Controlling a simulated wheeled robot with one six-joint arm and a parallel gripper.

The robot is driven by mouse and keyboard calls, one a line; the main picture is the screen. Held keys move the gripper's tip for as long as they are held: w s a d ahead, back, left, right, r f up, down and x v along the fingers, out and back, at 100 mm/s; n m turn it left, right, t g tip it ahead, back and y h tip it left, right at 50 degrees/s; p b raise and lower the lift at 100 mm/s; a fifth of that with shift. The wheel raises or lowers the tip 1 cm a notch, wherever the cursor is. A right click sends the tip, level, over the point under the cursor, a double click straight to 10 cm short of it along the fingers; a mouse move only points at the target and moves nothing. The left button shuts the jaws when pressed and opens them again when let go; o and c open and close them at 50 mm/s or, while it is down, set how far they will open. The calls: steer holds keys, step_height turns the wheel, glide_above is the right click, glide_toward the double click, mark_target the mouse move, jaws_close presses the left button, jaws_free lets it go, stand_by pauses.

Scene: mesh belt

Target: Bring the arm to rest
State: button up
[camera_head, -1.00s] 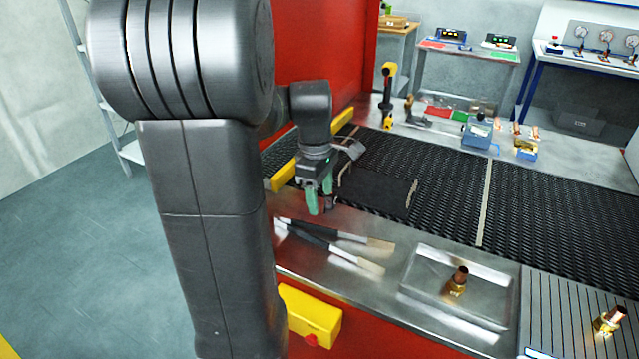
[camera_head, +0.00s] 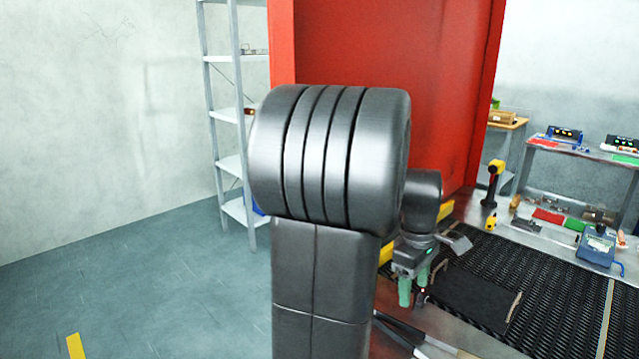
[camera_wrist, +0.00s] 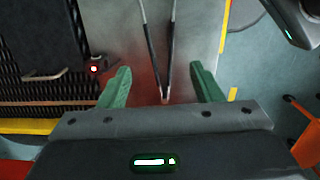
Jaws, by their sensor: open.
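My gripper (camera_head: 412,292) hangs from my arm at the left end of the machine, with its green fingers pointing down. My large upper arm covers the middle of the head view and hides part of the ledge.
The black mesh belt (camera_head: 560,275) runs to the right of my gripper. A yellow-topped handheld tool (camera_head: 492,182) and a blue-grey box device (camera_head: 597,246) stand behind it. A red panel (camera_head: 400,60) rises behind my arm. Open floor (camera_head: 150,290) and a shelf rack (camera_head: 232,130) are at the left.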

mark_target(411, 328)
steer(key=f, duration=1.1)
steer(key=shift+s+d+f, duration=0.3)
steer(key=shift+s+f, duration=0.05)
steer(key=shift+r+p, duration=0.15)
steer(key=shift+p, duration=0.5)
steer(key=shift+r+p, duration=1.1)
steer(key=shift+r, duration=0.5)
